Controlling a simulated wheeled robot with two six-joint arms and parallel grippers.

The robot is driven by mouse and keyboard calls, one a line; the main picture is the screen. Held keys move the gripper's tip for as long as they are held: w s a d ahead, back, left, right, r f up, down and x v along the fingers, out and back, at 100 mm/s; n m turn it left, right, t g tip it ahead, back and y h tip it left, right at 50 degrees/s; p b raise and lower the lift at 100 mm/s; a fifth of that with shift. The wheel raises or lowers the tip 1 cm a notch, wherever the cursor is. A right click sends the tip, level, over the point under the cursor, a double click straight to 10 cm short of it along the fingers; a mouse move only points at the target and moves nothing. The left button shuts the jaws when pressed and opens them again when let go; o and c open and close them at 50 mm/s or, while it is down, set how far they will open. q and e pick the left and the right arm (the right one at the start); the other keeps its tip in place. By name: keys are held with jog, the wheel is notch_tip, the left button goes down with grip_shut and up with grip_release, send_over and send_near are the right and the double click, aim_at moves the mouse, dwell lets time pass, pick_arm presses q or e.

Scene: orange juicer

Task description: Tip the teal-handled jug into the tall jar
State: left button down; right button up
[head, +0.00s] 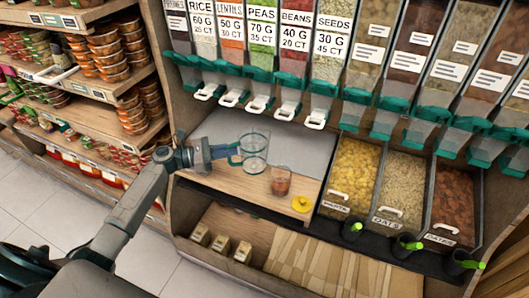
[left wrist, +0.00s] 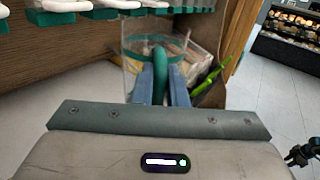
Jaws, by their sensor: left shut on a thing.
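The clear jug (head: 255,148) with a teal handle is near the front of the grey and wooden counter, and looks close to upright. My left gripper (head: 222,151) is shut on its teal handle (left wrist: 159,77), which sits between the blue fingers in the left wrist view. The jug (left wrist: 134,62) also shows there with a teal rim; its contents are hard to make out. A clear jar (head: 281,182) with reddish-brown contents stands on the counter right of and nearer than the jug, apart from it. My right gripper is not in view.
A yellow lid (head: 301,204) lies on the counter right of the jar. Dispensers with white and teal spouts (head: 257,103) hang above the back. Open bins of dry goods (head: 355,175) stand to the right. Shelves of packed jars (head: 108,55) are at the left.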

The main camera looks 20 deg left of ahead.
pick_arm(q)
jog(key=s+p, duration=0.3)
jog(key=s, duration=0.4)
jog(key=shift+a, duration=0.1)
dwell(0.5)
